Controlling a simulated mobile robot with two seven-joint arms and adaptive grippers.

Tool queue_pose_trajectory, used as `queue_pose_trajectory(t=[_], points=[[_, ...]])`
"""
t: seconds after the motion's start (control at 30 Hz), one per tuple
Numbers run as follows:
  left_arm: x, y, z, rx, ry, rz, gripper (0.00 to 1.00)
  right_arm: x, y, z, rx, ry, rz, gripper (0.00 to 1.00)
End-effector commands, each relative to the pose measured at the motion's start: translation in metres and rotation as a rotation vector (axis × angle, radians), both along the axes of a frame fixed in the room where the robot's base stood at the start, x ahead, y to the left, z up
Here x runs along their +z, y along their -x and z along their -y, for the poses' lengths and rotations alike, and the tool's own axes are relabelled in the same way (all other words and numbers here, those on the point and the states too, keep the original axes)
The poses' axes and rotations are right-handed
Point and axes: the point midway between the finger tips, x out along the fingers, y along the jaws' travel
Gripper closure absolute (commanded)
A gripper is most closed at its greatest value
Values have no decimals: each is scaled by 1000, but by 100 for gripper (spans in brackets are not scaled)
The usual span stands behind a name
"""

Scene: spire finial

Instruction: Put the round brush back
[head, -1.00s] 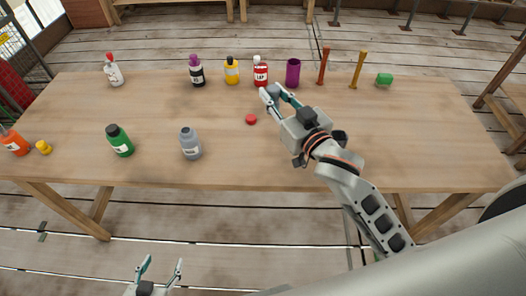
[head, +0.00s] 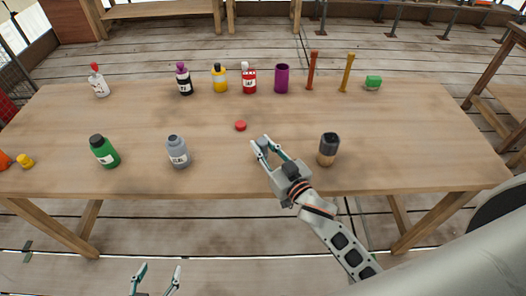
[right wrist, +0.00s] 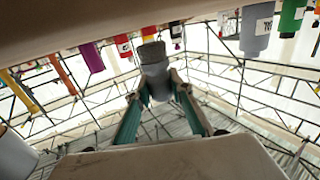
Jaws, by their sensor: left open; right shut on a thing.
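My right gripper (head: 266,144) is shut on a small grey cylinder above the front middle of the table. In the right wrist view this grey cylinder (right wrist: 156,75) sits between the fingertips and has a darker, rough-looking end. It may be the round brush; I cannot tell for sure. A dark-topped, tan-bottomed round thing (head: 329,150) stands upright to the right of this gripper, apart from it. A red-brown stick (head: 312,70) and a yellow stick (head: 346,74) stand upright at the back right. My left gripper (head: 155,280) is open and empty, below the table's front edge.
A green bottle (head: 104,152), grey bottle (head: 177,152) and red cap (head: 240,126) are nearer.

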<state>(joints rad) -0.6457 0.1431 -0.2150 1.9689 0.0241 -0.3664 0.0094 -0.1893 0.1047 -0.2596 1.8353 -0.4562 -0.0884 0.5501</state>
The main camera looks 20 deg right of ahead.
Motion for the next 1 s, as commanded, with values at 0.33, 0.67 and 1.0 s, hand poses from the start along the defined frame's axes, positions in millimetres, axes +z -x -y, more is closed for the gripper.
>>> queue_pose_trajectory(t=[0.33,0.67,1.0], points=[[-14,5,-1,3,-4,-18,42,-18,0,0,1,0,0,100],[-12,3,-1,4,-2,-12,42,-20,0,0,1,0,0,62],[-8,2,-1,4,-1,-8,42,-18,0,0,1,1,1,62]])
